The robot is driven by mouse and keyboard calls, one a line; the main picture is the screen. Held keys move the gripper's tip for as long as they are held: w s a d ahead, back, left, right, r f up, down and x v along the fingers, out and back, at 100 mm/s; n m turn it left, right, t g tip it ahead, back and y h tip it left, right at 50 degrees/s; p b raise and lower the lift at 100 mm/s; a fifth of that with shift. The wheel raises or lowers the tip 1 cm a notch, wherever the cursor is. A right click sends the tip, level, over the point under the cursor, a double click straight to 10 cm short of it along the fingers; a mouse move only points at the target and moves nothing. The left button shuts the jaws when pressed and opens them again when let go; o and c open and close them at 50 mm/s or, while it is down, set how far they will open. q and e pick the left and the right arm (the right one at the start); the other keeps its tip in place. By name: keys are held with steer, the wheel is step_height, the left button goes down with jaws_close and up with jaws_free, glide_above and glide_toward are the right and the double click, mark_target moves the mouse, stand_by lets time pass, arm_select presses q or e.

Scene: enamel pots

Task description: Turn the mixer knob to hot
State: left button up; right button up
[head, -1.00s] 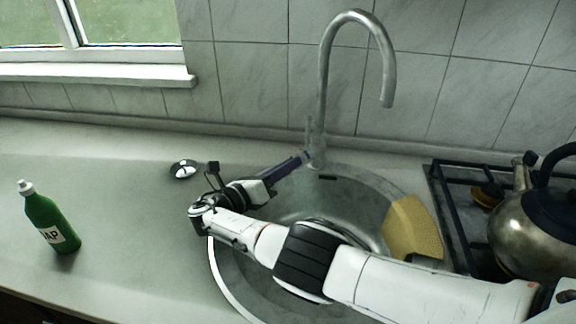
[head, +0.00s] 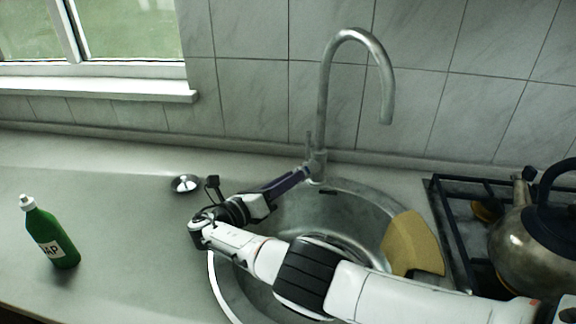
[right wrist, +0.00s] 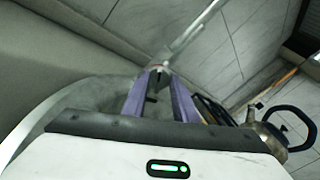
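The grey mixer tap (head: 323,110) stands at the back rim of the sink. Its small upright lever, the mixer knob (head: 309,143), is on the left side of its base. My right gripper (head: 306,171) reaches the tap base from the left, its purple fingers beside the knob. In the right wrist view, the two fingers of my right gripper (right wrist: 158,80) are apart, with a gap between them. The tap base (right wrist: 159,68) is right at their tips. Whether a finger touches the knob I cannot tell. My left gripper is not in view.
The round metal sink (head: 370,196) lies under my right arm, with a yellow cloth-like piece (head: 412,245) on its right side. A kettle (head: 520,235) stands on the stove at right. A green soap bottle (head: 48,235) and a small round metal piece (head: 185,184) are on the counter.

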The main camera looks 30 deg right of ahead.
step_height(320, 180, up, 10)
steer(key=p, duration=0.1)
steer(key=shift+f, duration=0.2)
stand_by(0.4)
steer(key=shift+f, duration=0.1)
